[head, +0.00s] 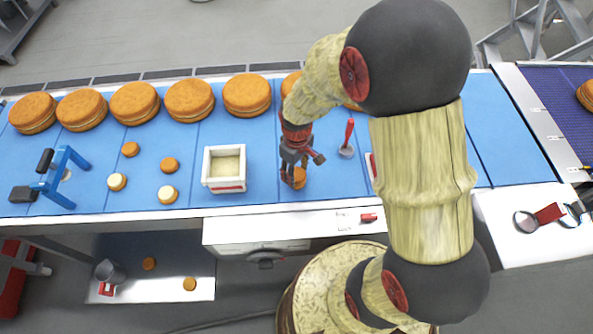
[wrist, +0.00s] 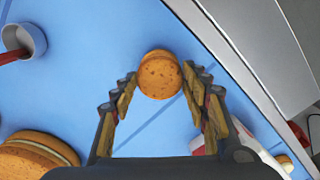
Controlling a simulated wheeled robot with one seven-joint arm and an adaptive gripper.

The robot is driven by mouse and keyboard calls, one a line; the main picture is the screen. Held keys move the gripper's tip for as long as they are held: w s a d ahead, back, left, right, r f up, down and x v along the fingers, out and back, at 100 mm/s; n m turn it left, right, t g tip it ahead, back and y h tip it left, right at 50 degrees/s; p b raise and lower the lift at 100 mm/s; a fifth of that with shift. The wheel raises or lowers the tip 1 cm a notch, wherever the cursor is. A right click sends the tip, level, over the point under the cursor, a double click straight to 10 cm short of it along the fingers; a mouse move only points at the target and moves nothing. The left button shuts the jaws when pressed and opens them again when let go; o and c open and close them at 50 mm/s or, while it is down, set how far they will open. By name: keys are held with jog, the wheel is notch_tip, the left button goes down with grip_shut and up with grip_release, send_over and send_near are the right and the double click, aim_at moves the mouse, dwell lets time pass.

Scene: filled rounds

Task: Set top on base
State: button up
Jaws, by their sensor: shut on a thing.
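My gripper (head: 293,172) is low over the blue belt in the head view, right of the white box. It is shut on a small orange-brown round top (wrist: 160,78), which sits between the fingertips in the wrist view. An orange-brown edge shows just behind it; I cannot tell whether that is a base beneath it. In the head view a round (head: 299,182) shows at the fingertips, partly hidden by them. Two cream-faced bases (head: 117,182) (head: 168,194) and two plain brown tops (head: 130,149) (head: 169,164) lie apart on the belt at left.
A white box (head: 209,184) with cream filling stands left of my gripper. A red-handled metal scoop (head: 347,148) is to its right. Large filled rounds (head: 190,98) line the back. A blue frame (head: 50,186) stands at far left. Two brown rounds (head: 149,263) (head: 190,283) lie on the lower shelf.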

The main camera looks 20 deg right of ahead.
jog(key=shift+f, duration=0.15)
jog(key=o, duration=0.8)
jog(key=shift+o, duration=0.8)
jog(key=o, duration=0.4)
jog(key=shift+c, duration=0.2)
jog(key=shift+r+p, duration=2.6)
jog(key=shift+r, duration=0.95)
